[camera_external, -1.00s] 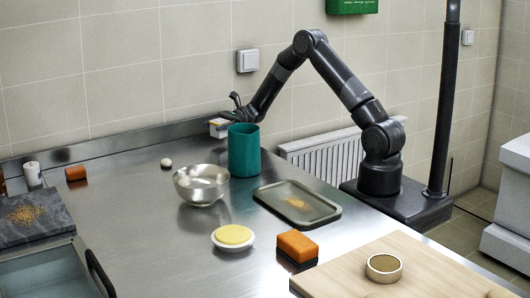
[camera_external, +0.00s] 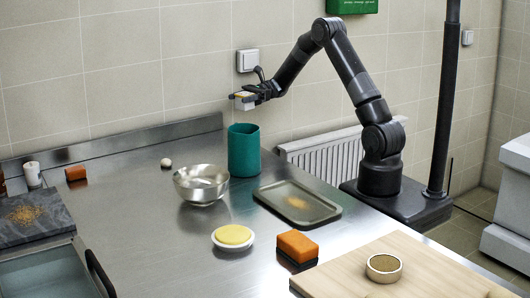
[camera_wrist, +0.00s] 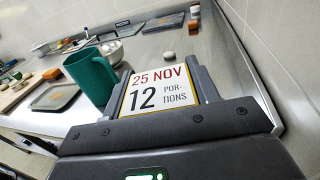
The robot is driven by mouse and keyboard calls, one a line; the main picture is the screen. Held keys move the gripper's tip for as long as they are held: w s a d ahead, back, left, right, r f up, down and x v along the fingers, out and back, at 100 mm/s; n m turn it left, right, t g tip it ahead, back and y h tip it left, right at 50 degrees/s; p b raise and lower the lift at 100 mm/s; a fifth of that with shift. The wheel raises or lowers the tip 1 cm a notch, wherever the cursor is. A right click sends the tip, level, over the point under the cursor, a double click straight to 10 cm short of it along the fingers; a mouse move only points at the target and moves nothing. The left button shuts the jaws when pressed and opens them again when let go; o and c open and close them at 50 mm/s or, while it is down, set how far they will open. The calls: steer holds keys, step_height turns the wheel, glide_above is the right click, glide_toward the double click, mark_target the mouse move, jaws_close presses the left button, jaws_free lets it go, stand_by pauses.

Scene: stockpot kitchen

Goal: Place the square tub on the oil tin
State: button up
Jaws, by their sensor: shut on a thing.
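The square tub (camera_external: 243,103) is white with a yellow edge. Its lid label reads "25 NOV 12 PORTIONS" in the wrist view (camera_wrist: 158,90). My gripper (camera_external: 246,97) is shut on it, with a finger on either side, and holds it in the air near the back wall. A tall teal vessel (camera_external: 243,151) stands upright on the counter below the tub, apart from it. The wrist view shows this vessel (camera_wrist: 90,76) with a handle on its side. I cannot surely tell any thing in view as the oil tin.
A steel bowl (camera_external: 201,185) stands left of the teal vessel, and a grey tray (camera_external: 330,212) lies to its right. A yellow-topped dish (camera_external: 233,237), an orange sponge (camera_external: 297,248) and a cutting board (camera_external: 420,270) are nearer the front. The counter's middle left is clear.

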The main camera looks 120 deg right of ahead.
step_height(320, 180, up, 11)
steer(key=shift+w+f, duration=0.1)
steer(key=shift+f, duration=0.1)
steer(key=w+a+n+g+y, duration=0.3)
steer(key=w+a, duration=0.4)
steer(key=w, duration=0.6)
steer(key=w+a+n+g+y, duration=0.35)
steer(key=w+a, duration=0.65)
steer(key=a, duration=0.5)
steer(key=w+a+n+g+y, duration=0.3)
steer(key=w+a+y, duration=0.2)
steer(key=w+a, duration=0.8)
steer(key=a+n+g+y, duration=0.2)
steer(key=a+n+g, duration=0.15)
steer(key=a, duration=1.45)
steer(key=n+g, duration=0.7)
steer(key=g, duration=0.5)
glide_above(392, 265)
steer(key=shift+h, duration=0.45)
step_height(392, 265, down, 12)
steer(key=shift+f, duration=0.25)
steer(key=shift+t, duration=0.3)
steer(key=shift+a+f, duration=0.1)
steer(key=shift+f, duration=1.9)
